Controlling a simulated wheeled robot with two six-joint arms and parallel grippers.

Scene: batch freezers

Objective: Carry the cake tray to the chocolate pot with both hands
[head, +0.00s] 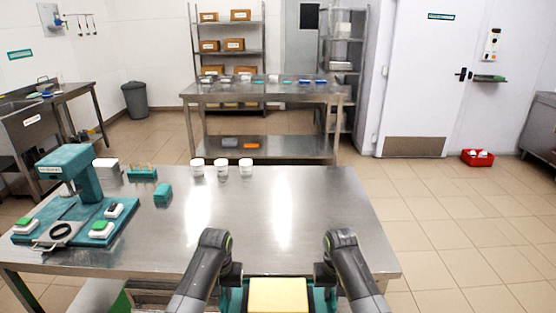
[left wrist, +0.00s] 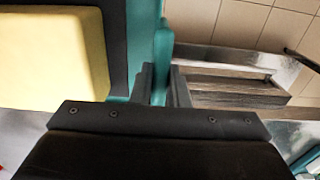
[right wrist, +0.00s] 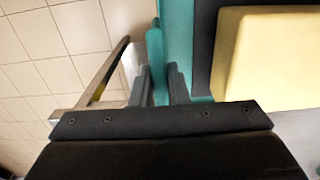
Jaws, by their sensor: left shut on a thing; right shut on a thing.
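The cake tray is teal with a dark inner surface, and a yellow block of cake (head: 277,296) sits on it. The tray is at the bottom middle of the head view, in front of the near table's front edge, and its lower part is cut off. My left gripper (head: 236,278) is shut on the tray's left side; its fingers pinch the teal rim (left wrist: 162,50) in the left wrist view. My right gripper (head: 322,278) is shut on the tray's right side; its fingers pinch the teal rim (right wrist: 156,45) in the right wrist view. I cannot make out a chocolate pot.
A steel table (head: 270,215) stands directly ahead, with a teal machine (head: 75,170) at its left and white cups (head: 222,168) along its back. A second steel table (head: 262,93) stands behind. Tiled floor (head: 455,215) is open to the right; a red box (head: 477,158) lies there.

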